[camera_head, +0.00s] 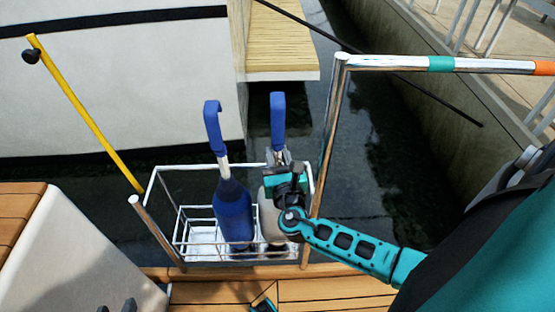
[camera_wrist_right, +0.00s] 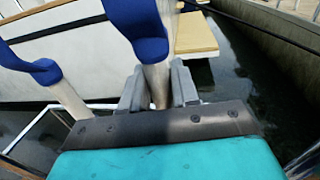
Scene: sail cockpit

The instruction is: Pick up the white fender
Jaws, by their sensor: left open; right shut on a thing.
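The white fender (camera_head: 268,218) stands upright in the right part of a white wire rack (camera_head: 157,190), partly hidden by my right arm. Its blue top loop (camera_head: 278,118) rises above the rack. My right gripper (camera_head: 279,158) is shut on the fender's pale neck just below the loop. In the right wrist view, the two grey fingers (camera_wrist_right: 158,88) close on this neck, with the blue loop (camera_wrist_right: 135,28) above.
A blue fender (camera_head: 232,210) with its own blue loop stands close left of the white one in the rack. A steel rail (camera_head: 328,140) rises just right of the rack. A yellow pole (camera_head: 85,112) leans at left. Dark water and a white hull (camera_head: 120,90) lie beyond.

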